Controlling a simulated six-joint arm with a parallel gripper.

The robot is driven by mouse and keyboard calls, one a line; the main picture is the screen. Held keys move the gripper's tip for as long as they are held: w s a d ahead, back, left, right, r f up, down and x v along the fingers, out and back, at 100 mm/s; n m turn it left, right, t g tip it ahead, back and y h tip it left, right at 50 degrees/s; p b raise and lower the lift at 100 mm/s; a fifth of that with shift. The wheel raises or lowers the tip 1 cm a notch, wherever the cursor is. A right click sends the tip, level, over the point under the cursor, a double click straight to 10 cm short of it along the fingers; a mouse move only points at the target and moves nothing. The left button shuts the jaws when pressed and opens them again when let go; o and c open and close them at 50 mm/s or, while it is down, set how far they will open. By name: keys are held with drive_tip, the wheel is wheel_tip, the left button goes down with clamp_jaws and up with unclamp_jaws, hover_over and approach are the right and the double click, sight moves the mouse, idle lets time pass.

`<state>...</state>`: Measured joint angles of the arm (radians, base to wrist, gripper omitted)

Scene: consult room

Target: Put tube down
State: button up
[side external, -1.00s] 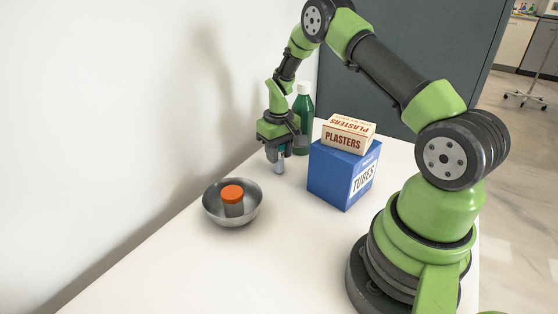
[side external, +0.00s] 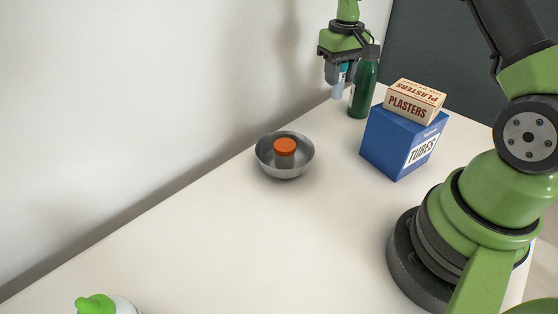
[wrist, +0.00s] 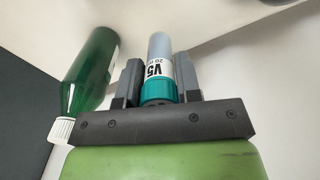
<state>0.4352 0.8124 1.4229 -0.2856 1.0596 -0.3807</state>
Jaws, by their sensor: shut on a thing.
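My gripper (side external: 341,70) is shut on a small tube (side external: 338,89) with a teal cap and a pale grey body. The tube hangs roughly upright, cap up, and appears to be held above the table. In the wrist view the tube (wrist: 160,50) sits between both fingers (wrist: 157,75). A blue box (side external: 394,144) marked "TUBES" stands on the table to the right of my gripper.
A green bottle (side external: 364,88) stands close to my gripper's right. A "PLASTERS" carton (side external: 408,106) lies on the blue box. A metal bowl (side external: 264,160) holds an orange-capped jar (side external: 285,148). A green-capped white bottle (side external: 105,303) is at lower left. The table's (side external: 240,235) middle is clear.

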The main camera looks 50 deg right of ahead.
drive_tip(key=s+a+n, duration=0.3)
drive_tip(key=a+n, duration=0.8)
drive_tip(key=a, duration=1.7)
drive_tip(key=s+a+n, duration=0.8)
drive_tip(key=s+a, duration=0.5)
drive_tip(key=s, duration=0.2)
drive_tip(key=shift+n, duration=0.3)
drive_tip(key=shift+s+a+f, duration=0.1)
drive_tip(key=shift+a+f, duration=0.05)
drive_tip(key=shift+f, duration=2.3)
drive_tip(key=shift+s+a+f, duration=0.1)
drive_tip(key=shift+a+f, duration=0.05)
drive_tip(key=shift+f, duration=2.3)
drive_tip(key=shift+f, duration=0.1)
drive_tip(key=o, duration=0.9)
